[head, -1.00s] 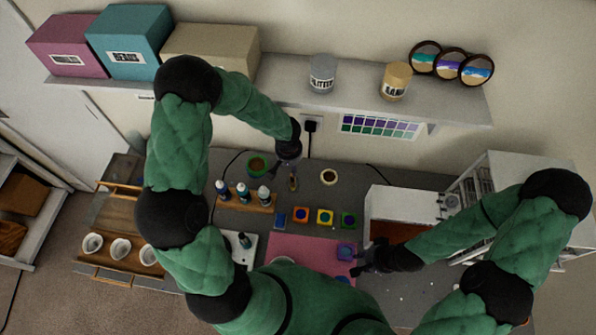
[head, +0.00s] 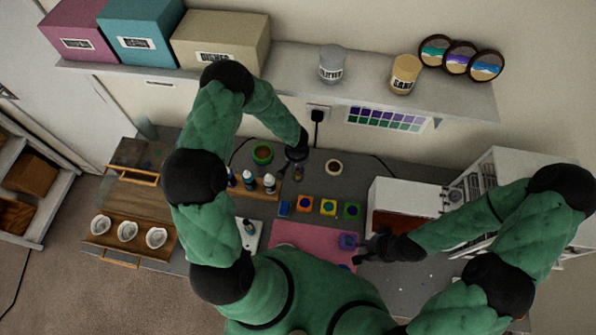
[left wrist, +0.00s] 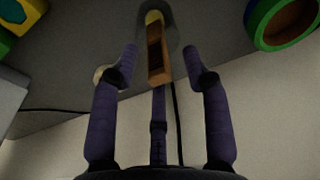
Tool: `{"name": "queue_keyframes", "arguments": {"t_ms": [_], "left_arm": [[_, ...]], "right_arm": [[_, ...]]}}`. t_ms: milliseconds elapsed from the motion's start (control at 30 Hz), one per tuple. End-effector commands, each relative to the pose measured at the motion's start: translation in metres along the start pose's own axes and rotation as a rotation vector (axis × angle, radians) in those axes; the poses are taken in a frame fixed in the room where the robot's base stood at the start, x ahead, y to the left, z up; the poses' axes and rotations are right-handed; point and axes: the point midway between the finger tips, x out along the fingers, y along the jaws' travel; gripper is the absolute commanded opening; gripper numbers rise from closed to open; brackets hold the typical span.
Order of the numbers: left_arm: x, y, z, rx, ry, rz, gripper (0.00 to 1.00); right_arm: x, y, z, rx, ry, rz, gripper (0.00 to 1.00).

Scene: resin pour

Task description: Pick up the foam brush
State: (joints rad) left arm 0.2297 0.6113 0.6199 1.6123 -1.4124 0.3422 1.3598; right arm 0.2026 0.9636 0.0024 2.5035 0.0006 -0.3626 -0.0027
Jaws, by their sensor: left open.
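The foam brush (left wrist: 159,52) shows in the left wrist view as a wooden handle with a yellowish end, apparently standing in a grey, see-through cup. My left gripper (left wrist: 161,62) is open, with its purple fingers on both sides of the handle and not visibly touching it. In the head view my left gripper (head: 297,155) is over the back of the grey worktop, hiding most of the brush. My right gripper (head: 368,248) is by the right edge of the pink mat (head: 300,236); its fingers are too small and dark to judge.
A green-rimmed round container (head: 262,154) stands left of my left gripper and a pale roll (head: 333,167) to its right. Bottles in a wooden rack (head: 262,194) and small coloured pots (head: 328,207) are in front. A shelf (head: 440,102) overhangs behind.

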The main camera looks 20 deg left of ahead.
Motion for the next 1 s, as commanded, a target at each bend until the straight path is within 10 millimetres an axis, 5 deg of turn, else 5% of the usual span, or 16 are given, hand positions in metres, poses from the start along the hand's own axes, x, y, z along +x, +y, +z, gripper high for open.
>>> {"name": "queue_keyframes", "arguments": {"t_ms": [333,500,1000], "left_arm": [[0.0061,0.0001,0.0002,0.001,0.000,0.000,0.44],[0.0059,0.0001,0.0001,0.000,0.000,0.000,0.00],[0.0041,0.0005,-0.0020,0.000,0.003,0.000,0.00]], "right_arm": [[-0.0006,-0.0003,0.0001,0.000,0.000,0.000,0.33],[-0.0006,-0.0003,0.0001,0.000,0.000,0.000,0.33],[-0.0005,-0.0002,0.0000,0.000,0.000,0.000,0.33]]}}
